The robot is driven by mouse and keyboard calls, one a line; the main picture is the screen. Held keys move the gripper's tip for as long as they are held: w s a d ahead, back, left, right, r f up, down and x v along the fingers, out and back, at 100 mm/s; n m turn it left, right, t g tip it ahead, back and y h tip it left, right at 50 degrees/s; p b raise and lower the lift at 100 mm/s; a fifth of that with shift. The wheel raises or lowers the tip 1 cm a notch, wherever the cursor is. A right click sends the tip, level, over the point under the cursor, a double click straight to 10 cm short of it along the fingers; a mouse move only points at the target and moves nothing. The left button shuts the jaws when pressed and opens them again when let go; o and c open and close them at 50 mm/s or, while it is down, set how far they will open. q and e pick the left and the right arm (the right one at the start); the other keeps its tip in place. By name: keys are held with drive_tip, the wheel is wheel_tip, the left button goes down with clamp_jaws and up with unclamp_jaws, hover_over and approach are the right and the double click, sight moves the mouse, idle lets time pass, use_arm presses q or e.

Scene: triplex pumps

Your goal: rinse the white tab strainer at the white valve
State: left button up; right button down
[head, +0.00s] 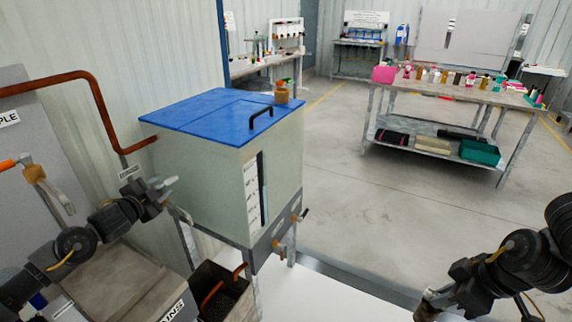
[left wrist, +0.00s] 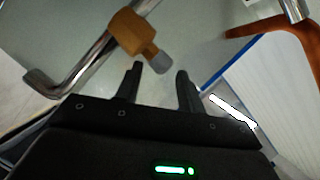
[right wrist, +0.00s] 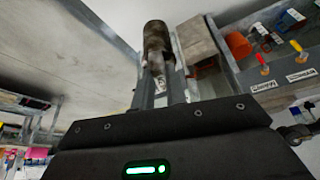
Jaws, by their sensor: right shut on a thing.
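My right gripper (head: 432,300) is at the lower right of the head view, shut on a brownish-grey cylinder (right wrist: 156,42), probably the strainer. Its tab and any white colour cannot be made out. My left gripper (head: 168,188) is at the left, beside the tank. In the left wrist view its fingers are apart with nothing between them. A brass valve body (left wrist: 128,30) with a grey end and a bent chrome pipe lies just beyond the fingertips. A brass fitting with a spout (head: 36,174) shows left of that gripper. No valve is clearly white.
A pale tank with a blue lid (head: 190,118) stands centre-left, with small brass taps low on its front. A dark open bin (head: 226,300) stands below it. A copper pipe (head: 92,84) runs behind my left arm. A loaded workbench (head: 455,93) is farther back; the floor between is clear.

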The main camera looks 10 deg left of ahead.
sight(165, 184)
use_arm(q)
drive_tip(key=x, duration=0.5)
drive_tip(key=shift+w+d+f, duration=0.1)
drive_tip(key=shift+w, duration=0.3)
clamp_jaws()
